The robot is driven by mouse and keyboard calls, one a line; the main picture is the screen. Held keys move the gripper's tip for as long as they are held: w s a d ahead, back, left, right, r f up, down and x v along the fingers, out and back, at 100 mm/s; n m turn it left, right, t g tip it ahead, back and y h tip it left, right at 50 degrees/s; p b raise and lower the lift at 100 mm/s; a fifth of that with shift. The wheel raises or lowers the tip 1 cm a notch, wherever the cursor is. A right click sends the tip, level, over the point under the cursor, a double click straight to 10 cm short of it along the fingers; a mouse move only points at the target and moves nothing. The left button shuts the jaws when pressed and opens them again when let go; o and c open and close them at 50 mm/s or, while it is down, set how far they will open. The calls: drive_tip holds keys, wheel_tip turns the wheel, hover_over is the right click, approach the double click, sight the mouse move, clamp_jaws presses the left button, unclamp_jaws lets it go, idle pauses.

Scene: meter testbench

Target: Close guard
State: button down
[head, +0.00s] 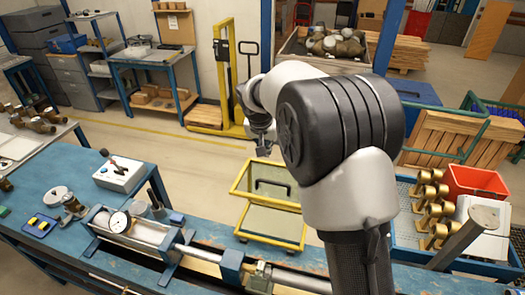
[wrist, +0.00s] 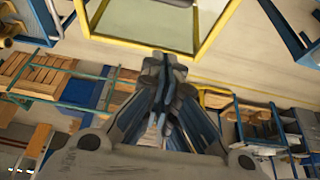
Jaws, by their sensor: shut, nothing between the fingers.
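The guard (head: 297,206) is a yellow frame with clear panels and a dark handle (head: 272,187). In the head view it stands beyond the far edge of the blue testbench, swung clear of the bench top. In the wrist view part of its yellow frame (wrist: 150,45) crosses the top of the picture. My gripper (head: 263,151) hangs from my arm above and behind the guard's top edge in the head view, apart from the handle. Its fingers (wrist: 163,66) are together and empty in the wrist view. My arm hides some of the area right of the guard.
The blue testbench (head: 60,262) holds a pipe rig with a gauge (head: 119,222) and a white box (head: 120,174). A blue tray with brass parts (head: 432,205) and a red bin (head: 475,182) stand at the right. A yellow lift (head: 228,85) stands behind; floor between is free.

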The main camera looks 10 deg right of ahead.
drive_tip(key=p, duration=0.1)
hover_over(265, 185)
drive_tip(key=w+d, duration=0.2)
drive_tip(key=w, duration=0.2)
drive_tip(key=f, duration=0.9)
drive_tip(key=shift+a+f, duration=0.1)
drive_tip(key=shift+a, duration=0.1)
drive_tip(key=shift+s+a+f, duration=0.15)
drive_tip(key=shift+f, duration=0.05)
drive_tip(key=s, duration=0.1)
drive_tip(key=s+a, duration=0.1)
drive_tip(key=s, duration=0.1)
drive_tip(key=shift+s+a+p, duration=0.1)
drive_tip(key=shift+s+p, duration=0.05)
drive_tip(key=shift+p, duration=0.15)
drive_tip(key=shift+f, duration=0.15)
drive_tip(key=shift+a+b, duration=0.1)
drive_tip(key=shift+b, duration=0.45)
